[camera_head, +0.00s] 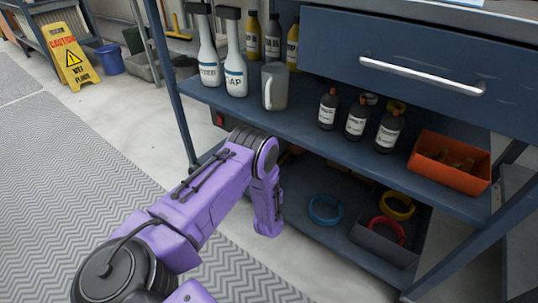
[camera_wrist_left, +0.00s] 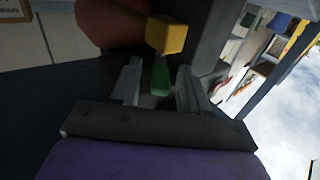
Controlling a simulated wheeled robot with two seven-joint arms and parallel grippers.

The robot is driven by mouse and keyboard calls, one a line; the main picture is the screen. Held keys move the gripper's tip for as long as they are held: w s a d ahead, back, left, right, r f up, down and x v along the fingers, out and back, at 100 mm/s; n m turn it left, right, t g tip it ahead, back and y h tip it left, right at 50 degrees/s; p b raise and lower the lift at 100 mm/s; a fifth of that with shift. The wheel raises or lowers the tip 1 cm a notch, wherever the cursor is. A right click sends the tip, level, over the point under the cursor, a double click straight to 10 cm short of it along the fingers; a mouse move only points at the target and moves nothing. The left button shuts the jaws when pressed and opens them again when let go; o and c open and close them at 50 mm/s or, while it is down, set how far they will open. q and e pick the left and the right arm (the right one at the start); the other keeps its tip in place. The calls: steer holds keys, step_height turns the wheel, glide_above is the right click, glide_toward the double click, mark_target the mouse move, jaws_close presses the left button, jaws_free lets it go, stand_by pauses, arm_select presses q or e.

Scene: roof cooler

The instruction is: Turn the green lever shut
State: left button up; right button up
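The green lever (camera_wrist_left: 160,78) shows in the left wrist view, just beyond the base of my left gripper. My left gripper (camera_wrist_left: 158,82) has its two grey fingers apart, one on each side of the lever. Dark gaps show beside the lever, and I cannot tell whether either finger touches it. A yellow block-like part (camera_wrist_left: 166,35) is just beyond the lever, next to a brown rounded shape. In the head view the lever and the left gripper are not visible; my purple left arm reaches down beside the workbench. My right gripper is in neither view.
The blue workbench (camera_head: 420,75) has a shelf with a grey mug (camera_head: 274,87), white bottles, dark bottles and an orange bin (camera_head: 449,163). Coloured rings lie on the lower shelf. A yellow caution sign (camera_head: 70,56) stands at the far left. Matted floor at left is clear.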

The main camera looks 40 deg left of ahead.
arm_select(q)
steer(key=p+v, duration=0.4)
steer(key=v, duration=0.6)
steer(key=shift+s+d, duration=0.15)
steer(key=shift+s, duration=0.05)
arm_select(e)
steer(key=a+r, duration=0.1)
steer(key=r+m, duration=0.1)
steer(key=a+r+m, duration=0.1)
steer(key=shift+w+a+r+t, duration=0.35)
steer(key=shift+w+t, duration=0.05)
